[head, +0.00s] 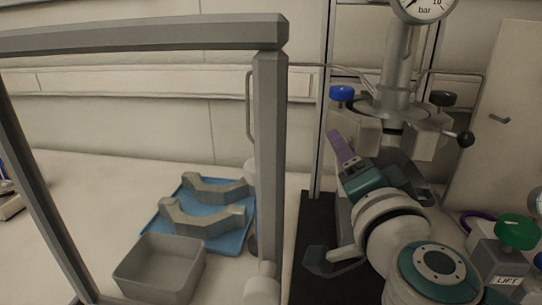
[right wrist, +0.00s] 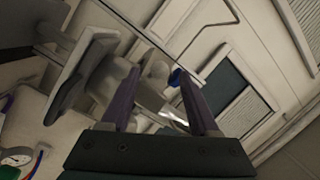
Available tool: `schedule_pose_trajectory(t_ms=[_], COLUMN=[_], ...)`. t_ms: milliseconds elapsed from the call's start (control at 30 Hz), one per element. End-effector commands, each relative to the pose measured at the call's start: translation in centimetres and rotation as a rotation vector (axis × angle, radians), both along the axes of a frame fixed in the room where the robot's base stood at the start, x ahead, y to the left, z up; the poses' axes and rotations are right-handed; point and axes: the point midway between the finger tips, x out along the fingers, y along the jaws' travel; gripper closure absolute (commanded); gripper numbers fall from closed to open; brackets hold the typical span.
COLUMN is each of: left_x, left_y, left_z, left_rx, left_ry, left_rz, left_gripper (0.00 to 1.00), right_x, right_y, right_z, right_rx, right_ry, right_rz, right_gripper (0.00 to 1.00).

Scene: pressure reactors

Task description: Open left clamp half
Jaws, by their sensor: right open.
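The reactor's steel head (head: 392,112) stands at the right of the head view, with a light grey clamp part, apparently the left clamp half (head: 352,128), at its left side. My right gripper (head: 340,146) is just below and left of that part, with purple fingers pointing up. In the right wrist view the gripper (right wrist: 160,88) is open, its two purple fingers apart. A pale grey part (right wrist: 155,75) shows between and beyond the fingers; I cannot tell whether they touch it. A blue knob (right wrist: 177,77) shows by the right finger. My left gripper is not in view.
A pressure gauge (head: 423,8) tops the reactor; a black knob (head: 443,98) is on its right. A grey frame post (head: 270,160) stands to the left. Beyond it are a blue tray (head: 236,243) with two grey bracket-shaped pieces and an empty grey bin (head: 158,270). A green knob (head: 517,232) is at right.

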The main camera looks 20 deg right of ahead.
Motion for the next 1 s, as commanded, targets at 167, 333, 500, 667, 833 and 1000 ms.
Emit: schedule_pose_trajectory(t_ms=[167, 333, 500, 667, 833, 1000], left_x=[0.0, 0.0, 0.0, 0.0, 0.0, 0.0], left_y=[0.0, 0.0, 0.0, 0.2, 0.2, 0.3], left_z=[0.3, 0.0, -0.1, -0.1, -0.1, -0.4], left_rx=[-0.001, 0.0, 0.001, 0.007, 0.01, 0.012], left_ry=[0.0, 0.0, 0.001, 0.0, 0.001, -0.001], left_rz=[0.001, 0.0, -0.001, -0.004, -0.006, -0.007], left_gripper=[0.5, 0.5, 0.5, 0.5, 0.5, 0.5], right_x=[-3.6, -6.4, -7.7, -7.9, -7.8, -8.1], right_y=[1.3, 2.4, 2.9, 2.9, 2.9, 1.6], right_z=[-0.1, -0.1, 0.0, 0.0, 0.0, -0.1], right_rx=[0.003, 0.002, 0.001, 0.001, 0.002, 0.054], right_ry=[0.004, 0.003, 0.001, 0.0, 0.0, -0.057], right_rz=[0.0, 0.001, 0.002, 0.001, 0.002, 0.049], right_gripper=[0.38, 0.38, 0.38, 0.38, 0.45, 0.64])
